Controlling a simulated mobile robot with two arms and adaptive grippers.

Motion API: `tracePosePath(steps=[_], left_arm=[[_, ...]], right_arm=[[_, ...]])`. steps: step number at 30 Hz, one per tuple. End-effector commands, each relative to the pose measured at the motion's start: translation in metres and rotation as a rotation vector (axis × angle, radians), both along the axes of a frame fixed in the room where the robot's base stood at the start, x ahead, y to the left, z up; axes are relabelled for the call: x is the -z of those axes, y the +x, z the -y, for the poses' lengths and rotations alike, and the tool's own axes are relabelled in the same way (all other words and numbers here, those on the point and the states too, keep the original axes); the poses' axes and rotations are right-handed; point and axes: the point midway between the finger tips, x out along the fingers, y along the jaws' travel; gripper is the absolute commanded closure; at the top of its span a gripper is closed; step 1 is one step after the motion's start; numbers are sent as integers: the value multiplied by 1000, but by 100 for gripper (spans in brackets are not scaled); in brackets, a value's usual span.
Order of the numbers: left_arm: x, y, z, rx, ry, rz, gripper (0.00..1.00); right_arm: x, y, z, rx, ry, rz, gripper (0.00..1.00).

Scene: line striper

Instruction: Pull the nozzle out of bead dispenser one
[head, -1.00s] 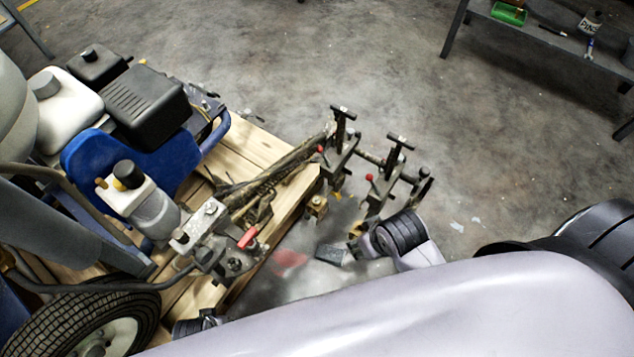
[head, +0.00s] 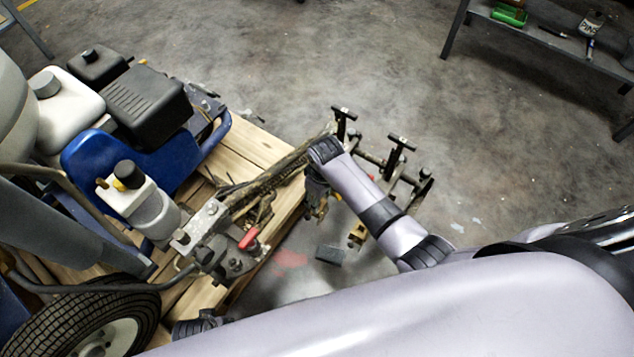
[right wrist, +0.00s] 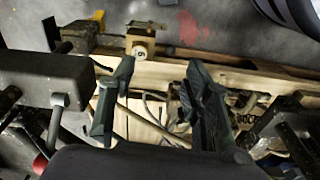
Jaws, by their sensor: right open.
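Two bead dispensers with black T-handles stand side by side on the striper's bar in the head view: one (head: 345,116) nearer the machine, one (head: 400,143) farther right. I cannot tell which is numbered one. A brass-coloured nozzle (head: 357,233) shows below the right dispenser. My right arm crosses the dispensers, and its gripper (head: 316,190) is beside the one nearer the machine, partly hidden by the wrist. In the right wrist view, my right gripper (right wrist: 158,95) is open, its fingers apart. A tan fitting with a round face (right wrist: 141,46) lies just beyond the fingertips. No left gripper fingers show.
The line striper, with its blue frame (head: 88,158) and wheel (head: 95,325), stands on a wooden pallet (head: 250,143). A small dark block (head: 329,254) lies on the floor. A grey bench (head: 545,40) with tools is at the upper right. Open floor lies between.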

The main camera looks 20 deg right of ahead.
Motion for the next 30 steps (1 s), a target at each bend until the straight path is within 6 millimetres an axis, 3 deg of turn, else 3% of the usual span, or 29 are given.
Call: tracePosePath(steps=[3, 8, 17, 30], left_arm=[[0, 0, 0, 0, 0, 0, 63], [0, 0, 0, 0, 0, 0, 63], [-9, 7, 1, -1, -1, 9, 63], [-56, 27, 3, -6, -4, 36, 63]], right_arm=[[4, 27, 2, -41, -23, -30, 55], [6, 41, 6, -64, -39, -50, 55], [11, 44, 7, -70, -43, -56, 55], [26, 43, 6, -71, -43, -55, 55]])
